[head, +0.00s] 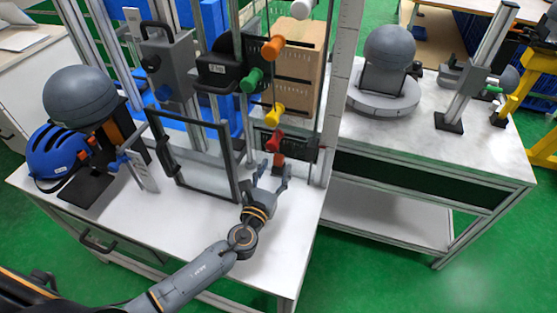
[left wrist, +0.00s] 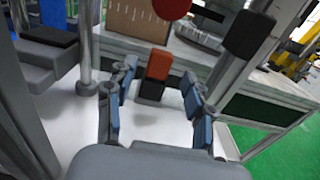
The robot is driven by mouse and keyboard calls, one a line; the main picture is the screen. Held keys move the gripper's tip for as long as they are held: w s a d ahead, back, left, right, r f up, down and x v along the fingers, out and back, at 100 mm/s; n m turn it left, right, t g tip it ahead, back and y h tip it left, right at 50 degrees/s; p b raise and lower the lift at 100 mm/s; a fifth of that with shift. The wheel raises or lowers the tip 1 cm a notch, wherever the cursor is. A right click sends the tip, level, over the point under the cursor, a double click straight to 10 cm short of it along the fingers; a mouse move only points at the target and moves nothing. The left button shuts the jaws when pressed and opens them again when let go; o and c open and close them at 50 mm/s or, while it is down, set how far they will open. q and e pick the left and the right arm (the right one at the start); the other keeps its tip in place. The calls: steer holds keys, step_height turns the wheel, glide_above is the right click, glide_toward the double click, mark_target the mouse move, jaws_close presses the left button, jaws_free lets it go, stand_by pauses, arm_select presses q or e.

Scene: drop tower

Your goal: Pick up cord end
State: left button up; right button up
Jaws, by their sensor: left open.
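A small orange-red block with a dark lower part (left wrist: 157,66) stands between and beyond my left fingers in the left wrist view. It also shows in the head view as a reddish block (head: 279,160) just past the fingertips. It may be the cord end, but I cannot tell for certain. A thin cord hangs above, near a yellow knob (head: 274,115) and a red knob (head: 273,141). My left gripper (head: 272,176) is open and empty, low over the white table; its two blue-padded fingers (left wrist: 160,82) are spread around empty space. My right gripper is not in view.
A dark upright frame (head: 180,183) stands left of my gripper. Metal posts and a ruled column (head: 345,60) rise close behind and to its right. A blue helmet (head: 58,153) and grey ball (head: 80,97) are at far left.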

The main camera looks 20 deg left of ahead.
mark_target(277, 163)
arm_select(q)
steer(key=w, duration=0.2)
steer(key=shift+w+a, duration=0.1)
steer(key=shift+w, duration=0.45)
jaws_close()
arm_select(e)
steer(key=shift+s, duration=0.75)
arm_select(q)
steer(key=shift+r, duration=0.15)
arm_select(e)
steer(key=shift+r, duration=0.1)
